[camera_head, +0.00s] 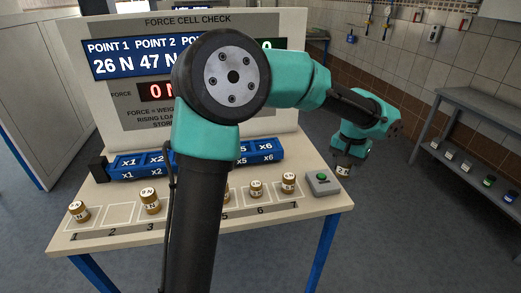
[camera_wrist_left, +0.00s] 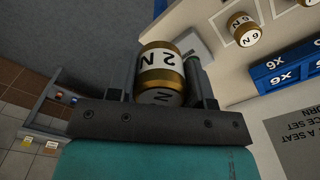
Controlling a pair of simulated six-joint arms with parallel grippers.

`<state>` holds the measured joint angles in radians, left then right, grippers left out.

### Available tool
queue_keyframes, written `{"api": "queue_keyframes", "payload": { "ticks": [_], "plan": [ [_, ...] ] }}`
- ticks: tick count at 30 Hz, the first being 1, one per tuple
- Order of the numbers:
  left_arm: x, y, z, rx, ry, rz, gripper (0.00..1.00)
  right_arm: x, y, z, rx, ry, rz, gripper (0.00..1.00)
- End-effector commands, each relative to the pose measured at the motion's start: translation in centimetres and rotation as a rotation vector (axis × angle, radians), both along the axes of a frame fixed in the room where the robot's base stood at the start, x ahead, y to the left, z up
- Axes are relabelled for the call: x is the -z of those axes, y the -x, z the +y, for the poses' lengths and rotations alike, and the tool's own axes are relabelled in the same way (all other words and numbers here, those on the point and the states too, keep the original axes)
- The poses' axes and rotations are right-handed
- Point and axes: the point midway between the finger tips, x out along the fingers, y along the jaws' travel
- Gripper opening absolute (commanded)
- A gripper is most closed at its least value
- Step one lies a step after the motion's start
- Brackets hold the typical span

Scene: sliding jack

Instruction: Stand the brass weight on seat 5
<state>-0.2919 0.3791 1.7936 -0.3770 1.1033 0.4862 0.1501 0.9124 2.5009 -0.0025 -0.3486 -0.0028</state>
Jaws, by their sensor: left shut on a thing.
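My left gripper (camera_head: 345,160) is shut on a brass weight (camera_head: 343,170) with a white label. It holds the weight past the table's right edge, beyond the button box. In the left wrist view the held weight (camera_wrist_left: 162,70) reads 2 N, upside down, between the two fingers of the left gripper (camera_wrist_left: 163,85). The numbered seats run along the front of the table (camera_head: 115,240). Behind number 5, another brass weight (camera_head: 227,192) shows, partly hidden by my arm. Seat 4 is hidden by my arm. The right gripper is not in view.
Other brass weights stand at seat 1 (camera_head: 78,211), seat 3 (camera_head: 150,202), seat 6 (camera_head: 256,188) and seat 7 (camera_head: 288,183). Seat 2 is bare. A grey box with a green button (camera_head: 323,183) sits at the right edge. A blue marked rail (camera_head: 264,151) lies behind the seats.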

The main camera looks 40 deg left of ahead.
Motion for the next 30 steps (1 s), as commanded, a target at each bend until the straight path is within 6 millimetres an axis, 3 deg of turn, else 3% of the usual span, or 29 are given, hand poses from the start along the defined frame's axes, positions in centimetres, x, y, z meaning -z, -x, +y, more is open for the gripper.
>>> {"api": "queue_keyframes", "payload": {
  "ticks": [12, 17, 23, 30],
  "plan": [
    [0.0, 0.0, 0.0, -0.002, 0.0, -0.001, 0.17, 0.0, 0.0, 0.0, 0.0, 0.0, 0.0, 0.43],
    [0.2, -0.1, 1.0, -0.067, 0.002, 0.0, 0.17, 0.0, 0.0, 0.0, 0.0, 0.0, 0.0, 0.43],
    [1.1, -0.2, 4.7, -0.339, 0.007, 0.003, 0.17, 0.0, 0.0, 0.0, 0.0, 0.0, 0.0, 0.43],
    [2.7, 0.3, 11.2, -0.835, 0.013, 0.009, 0.17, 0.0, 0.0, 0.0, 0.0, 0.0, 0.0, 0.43]
  ]
}}
